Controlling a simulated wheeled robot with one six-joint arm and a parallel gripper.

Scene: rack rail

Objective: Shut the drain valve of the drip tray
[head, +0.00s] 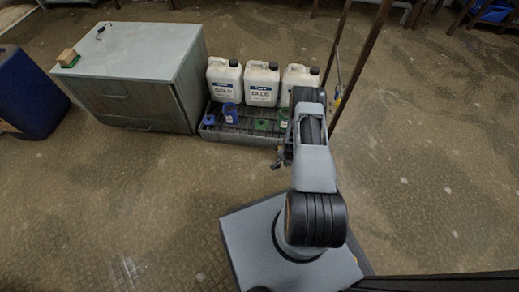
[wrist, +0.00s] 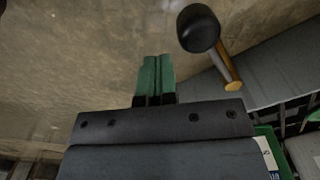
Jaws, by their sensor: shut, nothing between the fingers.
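The grey drip tray (head: 237,139) lies on the floor in the head view, and its grey wall (wrist: 268,70) shows in the wrist view. A lever with a round black knob (wrist: 198,28) and a brass-coloured stem (wrist: 231,72) stands beside that wall; it looks like the drain valve's handle. My gripper (wrist: 155,75) has green fingertips pressed together, empty, to the left of the lever in the picture and apart from it. In the head view my arm hides most of the gripper and the tray's right end. The valve's body and outlet cannot be made out.
White jugs (head: 261,84) stand at the back of the tray, with a blue mug (head: 230,112) and green items (head: 265,125) in front. A grey cabinet (head: 150,70) adjoins on the left. Thin dark posts (head: 352,70) rise at the right. The floor in front is clear.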

